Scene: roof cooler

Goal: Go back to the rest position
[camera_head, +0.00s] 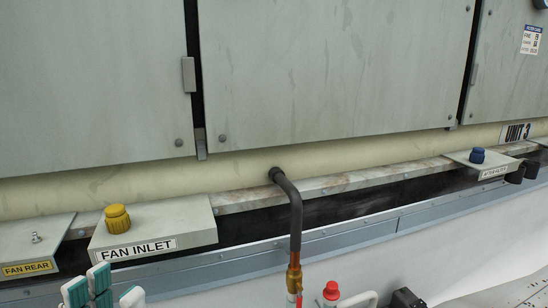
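My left gripper (101,290) shows at the bottom left edge, its teal and white fingertips pointing up. It is below the FAN INLET box, and the rest of it is cut off by the frame. I see nothing between the fingertips, but their opening cannot be made out clearly. My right gripper is not in view.
A yellow cap (117,217) sits on the FAN INLET box (180,217), and a blue cap (477,155) on a box at right. A black elbow pipe (294,210) runs down to a copper fitting. A red-capped valve (331,291) stands beside it. Grey panels (330,70) fill the back.

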